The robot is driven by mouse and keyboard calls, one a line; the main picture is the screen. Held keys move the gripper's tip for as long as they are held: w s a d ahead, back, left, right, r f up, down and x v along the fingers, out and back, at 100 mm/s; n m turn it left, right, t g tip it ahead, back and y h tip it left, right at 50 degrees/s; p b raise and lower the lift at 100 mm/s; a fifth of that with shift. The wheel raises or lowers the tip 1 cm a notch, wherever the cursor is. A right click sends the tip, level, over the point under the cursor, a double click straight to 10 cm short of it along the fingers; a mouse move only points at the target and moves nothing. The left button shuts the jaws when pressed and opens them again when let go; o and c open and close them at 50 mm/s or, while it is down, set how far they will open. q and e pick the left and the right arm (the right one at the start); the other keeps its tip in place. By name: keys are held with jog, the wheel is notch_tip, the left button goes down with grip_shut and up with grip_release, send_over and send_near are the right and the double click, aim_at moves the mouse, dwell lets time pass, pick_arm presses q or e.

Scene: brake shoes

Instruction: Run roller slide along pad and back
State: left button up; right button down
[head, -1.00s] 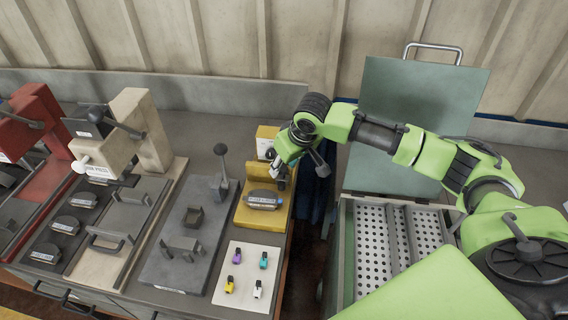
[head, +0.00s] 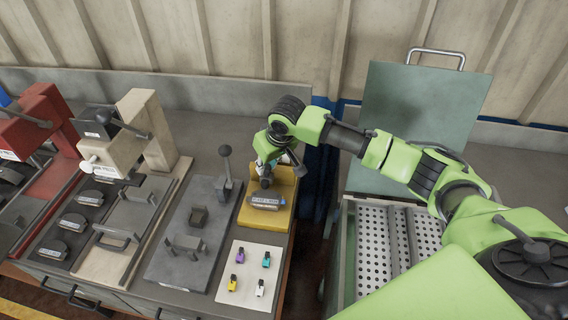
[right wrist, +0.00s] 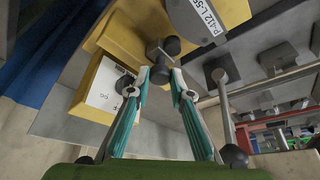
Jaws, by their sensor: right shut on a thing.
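A yellow fixture (head: 252,218) stands on the bench and bears a grey brake pad (head: 267,201) with a printed label. The pad's rounded face and label also show in the right wrist view (right wrist: 205,18). My right gripper (head: 266,180) is behind the pad, near its left end. In the right wrist view its teal fingers (right wrist: 160,88) are shut on a dark round knob (right wrist: 160,74), which appears to belong to the roller slide beside the pad. The roller's contact with the pad is too small to make out. My left gripper is not in view.
A grey plate with a black-knobbed lever (head: 225,165) stands left of the fixture. A white card (head: 247,284) with several small coloured pieces lies in front. A perforated metal tray (head: 375,240) and its raised green lid (head: 420,110) stand to the right, beyond a gap.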

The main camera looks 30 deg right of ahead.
jog(key=w+a, duration=0.2)
jog(key=a, duration=0.1)
jog(key=shift+w+r, duration=0.1)
jog(key=shift+w, duration=0.05)
jog(key=c, duration=1.8)
grip_release()
jog(key=shift+a, duration=0.1)
jog(key=shift+c, duration=0.2)
jog(key=shift+w, duration=0.15)
jog(key=v, duration=1.2)
